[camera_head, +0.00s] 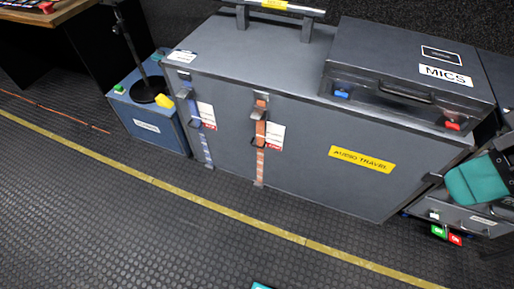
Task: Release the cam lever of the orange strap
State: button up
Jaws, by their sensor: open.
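The orange strap (260,165) runs down the front of a large grey case (300,150), left of its middle. A cam buckle (260,106) with a dark lever sits near the strap's top, by the lid edge. Whether the lever is open or closed is too small to tell. A white and red tag (275,136) hangs just right of the strap. A similar blue strap (204,140), with a blue lever part (195,122) and its own tag, runs down further left. I cannot make out my gripper's fingers in this view.
A MICS case (410,75) lies on the big case's right end. A blue box (150,115) holding a stand stands at left. A teal and black object (476,182) is at the right edge, above a lower grey case.

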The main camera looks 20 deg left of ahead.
aim_at(256, 115)
jog(key=k, duration=1.35)
jog(key=u, duration=0.5)
jog(key=i, duration=0.5)
jog(key=u, duration=0.75)
jog(key=i, duration=0.8)
jog(key=z, duration=0.1)
